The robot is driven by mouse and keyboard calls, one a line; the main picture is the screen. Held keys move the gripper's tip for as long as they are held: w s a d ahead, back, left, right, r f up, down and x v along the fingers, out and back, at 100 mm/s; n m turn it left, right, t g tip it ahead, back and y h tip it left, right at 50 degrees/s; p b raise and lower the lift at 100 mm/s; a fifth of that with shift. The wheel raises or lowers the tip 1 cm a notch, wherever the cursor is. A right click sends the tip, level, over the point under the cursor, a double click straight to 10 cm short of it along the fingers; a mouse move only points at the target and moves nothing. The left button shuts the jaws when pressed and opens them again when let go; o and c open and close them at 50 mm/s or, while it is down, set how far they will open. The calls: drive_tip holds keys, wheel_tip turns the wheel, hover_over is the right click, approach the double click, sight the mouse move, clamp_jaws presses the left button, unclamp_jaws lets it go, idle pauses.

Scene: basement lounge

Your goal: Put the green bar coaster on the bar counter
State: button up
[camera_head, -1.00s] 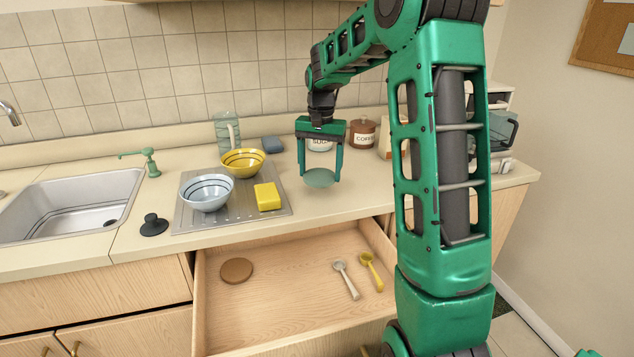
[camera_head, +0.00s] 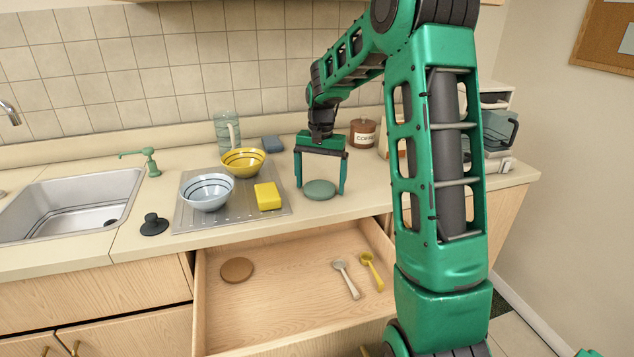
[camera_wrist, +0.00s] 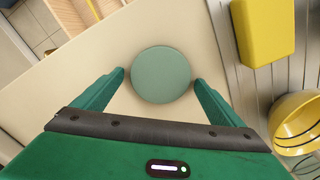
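The green bar coaster (camera_head: 320,190) is a round grey-green disc lying flat on the beige bar counter (camera_head: 365,203), just behind the open drawer. It also shows in the wrist view (camera_wrist: 161,74), between and slightly ahead of the fingertips. My gripper (camera_head: 320,190) is open, with one finger on each side of the coaster. In the wrist view a gap shows between the coaster and each finger (camera_wrist: 160,82), so neither finger touches it.
The yellow sponge (camera_head: 268,196), blue bowl (camera_head: 207,192) and yellow bowl (camera_head: 243,162) stand on a grey drainboard (camera_head: 231,214) to the left. Below, the open drawer (camera_head: 290,264) holds a brown coaster (camera_head: 237,270) and two spoons. The coffee canister (camera_head: 362,134) stands behind.

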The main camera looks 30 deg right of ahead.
sight(320, 186)
wheel_tip(320, 186, up, 12)
drive_tip(key=f, duration=0.1)
drive_tip(key=s+a+n, duration=0.1)
drive_tip(key=s+n, duration=0.1)
drive_tip(key=s, duration=1.8)
drive_tip(key=s+a+f, duration=0.2)
drive_tip(key=s+f, duration=0.1)
drive_tip(key=s, duration=0.5)
drive_tip(key=s+a+f+n, duration=0.1)
drive_tip(key=s+f, duration=0.3)
drive_tip(key=s, duration=0.5)
drive_tip(key=shift+a+n, duration=0.3)
drive_tip(key=shift+a, duration=0.3)
drive_tip(key=shift+f, duration=0.1)
drive_tip(key=shift+w+f, duration=0.15)
drive_tip(key=shift+w, duration=0.55)
drive_tip(key=shift+c, duration=0.5)
